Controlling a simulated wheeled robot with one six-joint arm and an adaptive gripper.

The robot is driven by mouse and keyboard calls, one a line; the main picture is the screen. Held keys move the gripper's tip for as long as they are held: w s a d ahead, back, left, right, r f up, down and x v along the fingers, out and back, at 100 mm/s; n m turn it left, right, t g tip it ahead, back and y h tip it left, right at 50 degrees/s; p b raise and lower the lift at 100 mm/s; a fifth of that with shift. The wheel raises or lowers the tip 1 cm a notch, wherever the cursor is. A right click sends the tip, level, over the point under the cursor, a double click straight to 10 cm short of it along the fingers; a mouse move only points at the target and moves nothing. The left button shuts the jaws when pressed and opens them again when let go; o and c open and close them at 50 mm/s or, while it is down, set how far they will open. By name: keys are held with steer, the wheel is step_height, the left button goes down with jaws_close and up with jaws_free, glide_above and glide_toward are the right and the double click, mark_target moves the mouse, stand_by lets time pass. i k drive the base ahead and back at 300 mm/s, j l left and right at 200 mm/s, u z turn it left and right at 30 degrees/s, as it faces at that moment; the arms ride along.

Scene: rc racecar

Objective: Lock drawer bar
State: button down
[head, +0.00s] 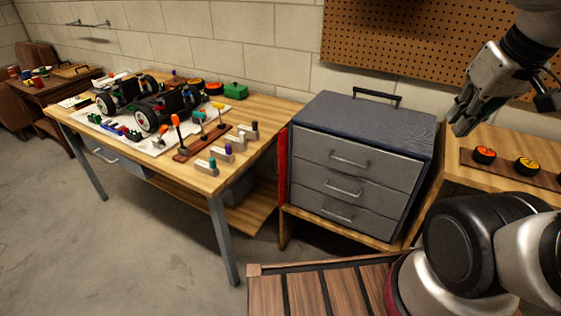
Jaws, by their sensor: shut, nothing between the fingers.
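A dark blue-grey cabinet (375,122) with a black top handle stands right of the middle in the head view. Its three grey drawers, top (340,160), middle (345,188) and bottom (335,214), look closed, each with a silver pull. A red upright bar (282,157) runs along the cabinet's left front edge. It appears to be swung clear of the drawer fronts. My gripper (459,122) hangs to the right of the cabinet's top, shut and empty, apart from the cabinet and the bar.
A wooden workbench (265,112) with car parts and tools stands left of the cabinet. A wooden surface (490,137) at right holds a board with an orange wheel (484,154) and a yellow wheel (527,166). A pegboard (400,40) hangs behind. The floor at left is clear.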

mark_target(282, 136)
steer(key=i+j+z, duration=0.3)
steer(key=j, duration=0.35)
steer(key=j+z, duration=0.25)
steer(key=j, duration=0.4)
steer(key=j+z, duration=0.3)
steer(key=j, duration=0.4)
steer(key=j+z, duration=0.25)
steer(key=j, duration=0.45)
steer(key=k+j+z, duration=0.1)
steer(key=j+z, duration=0.2)
steer(key=j, duration=0.4)
steer(key=k+j+z, duration=0.25)
steer(key=j, duration=0.4)
steer(key=i+j, duration=0.05)
steer(key=i, duration=0.05)
